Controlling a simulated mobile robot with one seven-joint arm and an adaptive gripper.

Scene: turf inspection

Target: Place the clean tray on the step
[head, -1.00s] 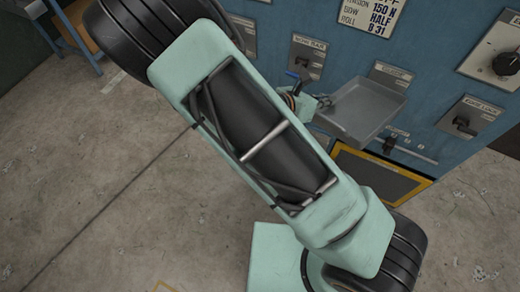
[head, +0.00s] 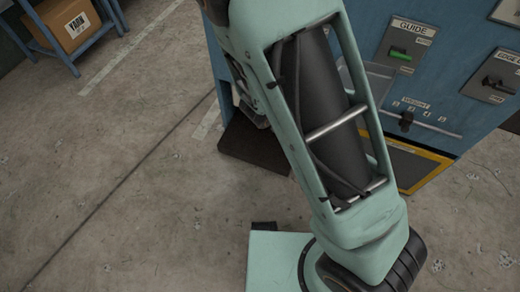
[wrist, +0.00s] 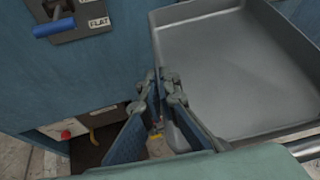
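The clean tray is a shallow, empty grey metal tray (wrist: 235,75) with low walls, filling the right of the wrist view. In the head view only a corner of the tray (head: 378,82) shows beside my arm, which hides the remainder. My gripper (wrist: 160,88) is at the tray's left wall, with its fingers close together and that wall seemingly between them. The step looks to be the low dark brown platform (head: 250,148) on the floor at the foot of the blue machine, partly hidden by my arm. A dark brown patch (wrist: 88,155) low in the wrist view may be the same step.
The blue machine (head: 455,100) carries a green guide lever (head: 400,56), a weight slider (head: 406,121) and a black lever (head: 495,83). A blue lever (wrist: 54,27) and a red knob (wrist: 66,135) show in the wrist view. A carton (head: 70,22) sits on a blue rack. The left floor is clear.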

